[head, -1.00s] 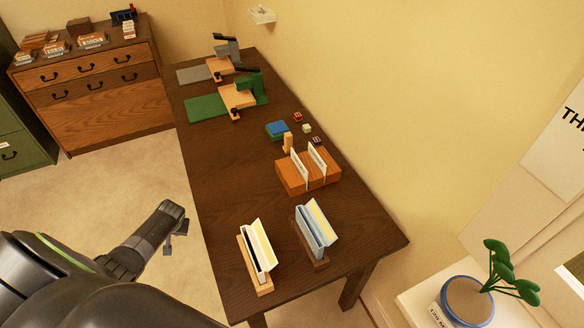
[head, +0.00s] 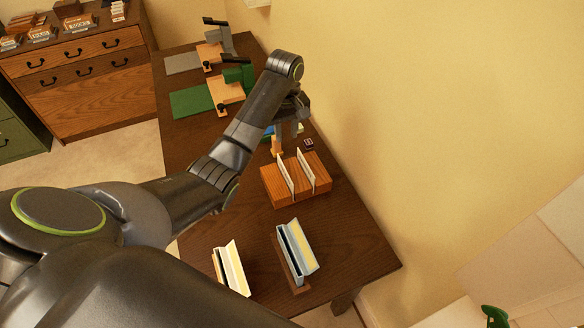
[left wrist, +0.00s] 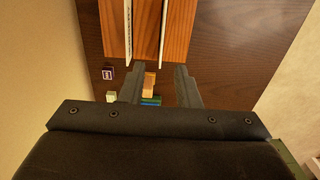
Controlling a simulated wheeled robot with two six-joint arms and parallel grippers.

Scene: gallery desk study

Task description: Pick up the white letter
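Two thin white upright panels, which look like letters, stand in the slots of a wooden rack (head: 282,197): a left one (head: 284,174) and a right one (head: 306,168). I cannot tell which is the white letter. Both show edge-on at the top of the left wrist view, the first (left wrist: 128,30) and the second (left wrist: 163,32), above the rack (left wrist: 179,32). My left gripper (head: 287,132) is over the desk just behind the rack. In the left wrist view its fingers (left wrist: 159,72) are apart with nothing held between them. My right gripper is not in view.
A tan peg (head: 276,146) and a small dark cube (head: 309,142) are behind the rack. A green mat (head: 190,101) lies farther back. The wall borders the desk's right side.

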